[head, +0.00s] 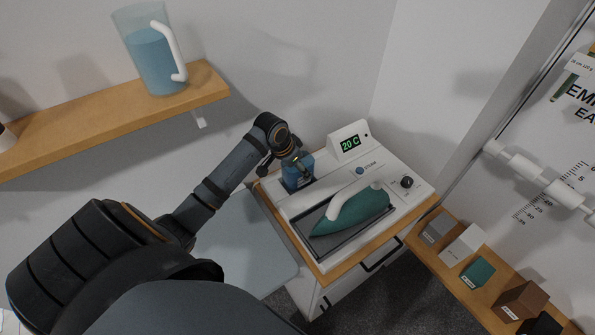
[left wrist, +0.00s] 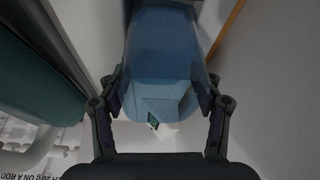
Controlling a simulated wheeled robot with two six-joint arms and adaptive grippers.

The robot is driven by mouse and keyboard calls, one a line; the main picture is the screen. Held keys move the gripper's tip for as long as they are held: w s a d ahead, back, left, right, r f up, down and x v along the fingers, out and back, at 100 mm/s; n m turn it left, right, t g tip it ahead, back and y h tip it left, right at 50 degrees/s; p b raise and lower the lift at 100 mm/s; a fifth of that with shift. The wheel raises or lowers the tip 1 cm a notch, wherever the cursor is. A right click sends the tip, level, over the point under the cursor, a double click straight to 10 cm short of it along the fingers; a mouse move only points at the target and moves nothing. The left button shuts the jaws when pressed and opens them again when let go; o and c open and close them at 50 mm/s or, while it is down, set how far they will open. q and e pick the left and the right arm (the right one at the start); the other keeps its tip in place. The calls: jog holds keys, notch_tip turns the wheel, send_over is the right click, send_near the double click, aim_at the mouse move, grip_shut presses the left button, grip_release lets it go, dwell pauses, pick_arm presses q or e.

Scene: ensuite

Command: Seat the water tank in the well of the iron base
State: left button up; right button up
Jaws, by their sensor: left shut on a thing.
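The blue water tank (head: 298,180) is at the back left part of the white iron base (head: 295,204). My left gripper (head: 291,163) is shut on the tank from above. In the left wrist view the tank (left wrist: 160,55) fills the space between the two fingers of the gripper (left wrist: 161,92). The well is hidden by the tank and gripper, so I cannot tell whether the tank is in it or just above it. A green iron (head: 350,215) with a white handle rests on the base's dark plate. My right gripper is not in view.
The base stands on a wood-topped cabinet (head: 321,281); its display (head: 350,144) reads 20 C. A jug of blue liquid (head: 155,60) stands on the wall shelf (head: 100,125). Several small boxes line a low shelf (head: 455,277) at right. Walls close in behind.

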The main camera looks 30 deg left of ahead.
pick_arm(q)
jog(key=shift+f, duration=1.15)
jog(key=o, duration=1.4)
jog(key=shift+f, duration=0.1)
jog(key=shift+v, duration=6.1)
